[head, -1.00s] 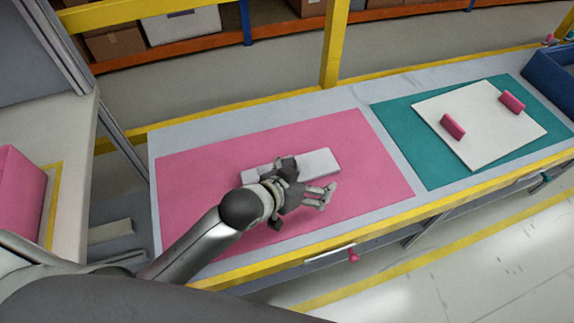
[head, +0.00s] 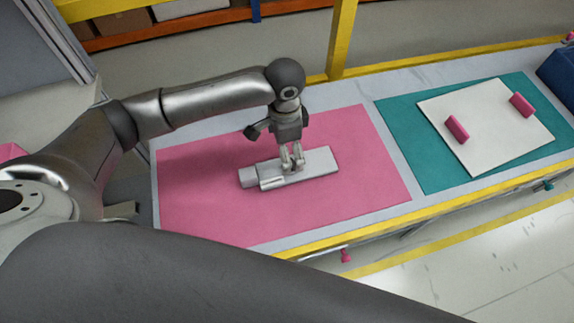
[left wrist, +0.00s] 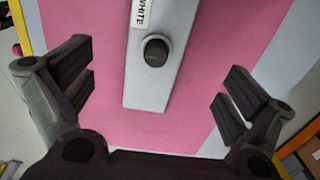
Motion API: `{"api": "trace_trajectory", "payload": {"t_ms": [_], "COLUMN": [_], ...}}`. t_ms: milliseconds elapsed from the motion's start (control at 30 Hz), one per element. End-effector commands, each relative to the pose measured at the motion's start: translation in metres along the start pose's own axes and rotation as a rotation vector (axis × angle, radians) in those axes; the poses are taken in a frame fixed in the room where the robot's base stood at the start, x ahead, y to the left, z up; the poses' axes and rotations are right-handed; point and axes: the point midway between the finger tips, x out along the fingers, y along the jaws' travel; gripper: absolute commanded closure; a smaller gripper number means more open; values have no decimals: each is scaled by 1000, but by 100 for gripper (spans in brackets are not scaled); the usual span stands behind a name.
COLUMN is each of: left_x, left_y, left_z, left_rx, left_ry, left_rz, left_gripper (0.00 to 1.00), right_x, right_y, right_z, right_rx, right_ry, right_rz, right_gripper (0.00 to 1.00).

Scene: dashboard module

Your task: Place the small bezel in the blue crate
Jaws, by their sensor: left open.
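A long, flat, pale part (head: 318,165), possibly the small bezel, lies on the pink mat (head: 205,215). In the left wrist view the pale part (left wrist: 155,88) has a label reading "WHITE" and a dark round knob (left wrist: 156,52). My left gripper (head: 291,166) points down over its middle. In the left wrist view my left gripper (left wrist: 160,96) is open and empty, its fingers wide apart on either side of the part. I cannot tell whether they touch it. The blue crate (head: 558,72) is cut off at the right edge. My right gripper is not in view.
A white board (head: 490,135) with two pink blocks (head: 457,130) (head: 522,105) lies on a teal mat (head: 410,150) between the pink mat and the crate. A yellow post (head: 342,40) stands behind the bench. The pink mat around the part is clear.

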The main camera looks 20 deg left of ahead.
Motion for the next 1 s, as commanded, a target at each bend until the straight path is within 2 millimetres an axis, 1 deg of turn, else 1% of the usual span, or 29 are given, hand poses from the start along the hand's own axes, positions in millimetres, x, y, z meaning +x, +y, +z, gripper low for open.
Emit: {"api": "trace_trajectory", "payload": {"t_ms": [33, 100, 200, 367, 633, 767, 967, 1000], "left_x": [10, 21, 32, 43, 82, 89, 90, 90], "left_y": [1, 1, 1, 1, 3, 3, 3, 3], "left_z": [1, 0, -1, -1, -2, -2, -2, -2], "left_rx": [0, -1, -1, 0, -1, 1, 1, 1], "left_ry": [-2, 0, 2, 3, 3, 5, 5, 5], "left_rz": [2, 1, 1, 0, -1, -1, -2, -2], "left_gripper": [0, 0, 0, 0, 0, 0, 0, 5], "right_x": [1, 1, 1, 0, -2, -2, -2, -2], "right_y": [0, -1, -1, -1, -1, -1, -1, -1], "right_z": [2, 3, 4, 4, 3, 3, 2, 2], "right_rx": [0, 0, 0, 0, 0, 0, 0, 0], "right_ry": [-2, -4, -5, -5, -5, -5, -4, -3], "right_rz": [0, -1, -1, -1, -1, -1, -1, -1], "right_gripper": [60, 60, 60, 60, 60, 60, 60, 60]}}
